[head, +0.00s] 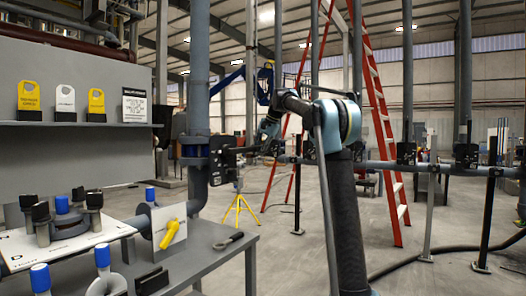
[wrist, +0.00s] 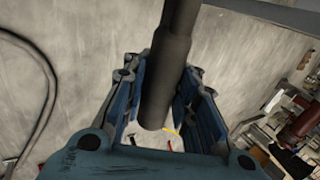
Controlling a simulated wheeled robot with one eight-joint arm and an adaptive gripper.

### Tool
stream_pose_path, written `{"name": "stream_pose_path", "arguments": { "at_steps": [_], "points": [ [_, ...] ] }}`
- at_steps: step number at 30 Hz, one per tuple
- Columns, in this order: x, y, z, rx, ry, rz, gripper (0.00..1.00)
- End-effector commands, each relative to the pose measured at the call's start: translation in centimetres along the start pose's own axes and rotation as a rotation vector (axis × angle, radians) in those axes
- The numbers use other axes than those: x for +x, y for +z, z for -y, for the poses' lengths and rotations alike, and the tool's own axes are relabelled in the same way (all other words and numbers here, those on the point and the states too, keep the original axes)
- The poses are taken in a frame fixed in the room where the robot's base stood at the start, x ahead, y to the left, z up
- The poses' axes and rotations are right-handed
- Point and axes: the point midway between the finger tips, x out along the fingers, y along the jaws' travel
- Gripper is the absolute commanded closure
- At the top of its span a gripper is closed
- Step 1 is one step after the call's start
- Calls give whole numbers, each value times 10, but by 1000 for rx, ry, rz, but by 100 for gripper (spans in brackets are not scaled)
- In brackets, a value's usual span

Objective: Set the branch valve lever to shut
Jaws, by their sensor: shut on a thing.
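The branch valve (head: 222,160) is a dark body on the thick grey vertical pipe, left of centre in the head view. Its dark lever (head: 248,149) sticks out to the right, roughly level, towards my gripper (head: 268,138). In the wrist view a dark round bar (wrist: 170,75), which looks like the lever's grip, runs between the blue fingers of my gripper (wrist: 168,105). The gripper is shut on it. The fingers hide part of the bar, and the exact contact is hard to see in the head view.
A grey bench (head: 220,262) at lower left carries a yellow-handled valve (head: 170,236) and blue-capped fittings. Tags stand on a shelf (head: 90,124) above. A horizontal pipe (head: 375,164) with more valves crosses the right side. A red ladder (head: 377,120) stands behind; open floor lies between.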

Motion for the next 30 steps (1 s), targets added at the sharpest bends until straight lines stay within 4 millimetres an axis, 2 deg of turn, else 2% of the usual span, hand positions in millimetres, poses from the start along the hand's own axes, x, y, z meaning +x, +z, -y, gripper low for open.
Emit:
{"name": "stream_pose_path", "arguments": {
  "at_steps": [1,11,12,14,25,30],
  "points": [
    [1,-5,-1,4,-1,-7,100],
    [1,-5,0,4,-2,-9,100],
    [1,-5,-1,4,-2,-9,67],
    [1,-5,0,3,-1,-8,54],
    [-1,-1,1,0,-1,-2,54],
    [-16,-1,1,1,-1,-2,54]
  ]
}}
